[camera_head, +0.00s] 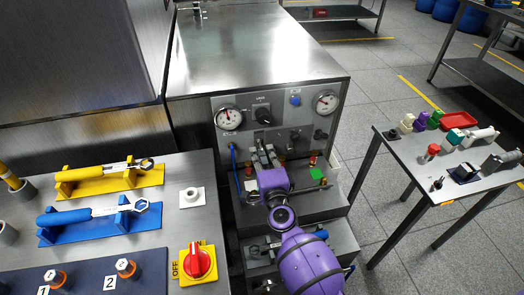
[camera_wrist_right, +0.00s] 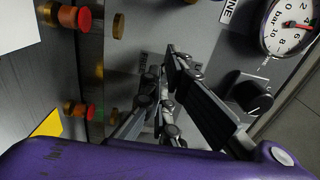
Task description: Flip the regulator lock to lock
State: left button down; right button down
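The grey regulator panel (camera_head: 283,146) faces me at the front of the steel cabinet. A black knob (camera_head: 262,115) sits on it between two round gauges, and a small dark knob (camera_head: 320,134) sits at its right. I cannot tell which part is the regulator lock; it may be hidden. My right gripper (camera_head: 265,152) reaches up in front of the panel, below the black knob. In the right wrist view its fingers (camera_wrist_right: 163,68) point at the panel, close together with nothing clearly between them. A dark knob (camera_wrist_right: 248,95) is right of them. My left gripper is out of view.
Gauges (camera_head: 229,118) and (camera_head: 327,102) and a blue button (camera_head: 295,100) are on the panel. Red and brass fittings (camera_wrist_right: 80,110) are left of my fingers in the wrist view. A tool bench (camera_head: 120,165) stands left, a small table (camera_head: 395,150) right, with floor between.

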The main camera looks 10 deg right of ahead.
jog(key=shift+r+p, duration=0.45)
jog(key=shift+r, duration=0.1)
jog(key=shift+s, duration=0.1)
jog(key=s, duration=0.6)
jog(key=shift+s+f, duration=0.35)
jog(key=shift+s, duration=0.05)
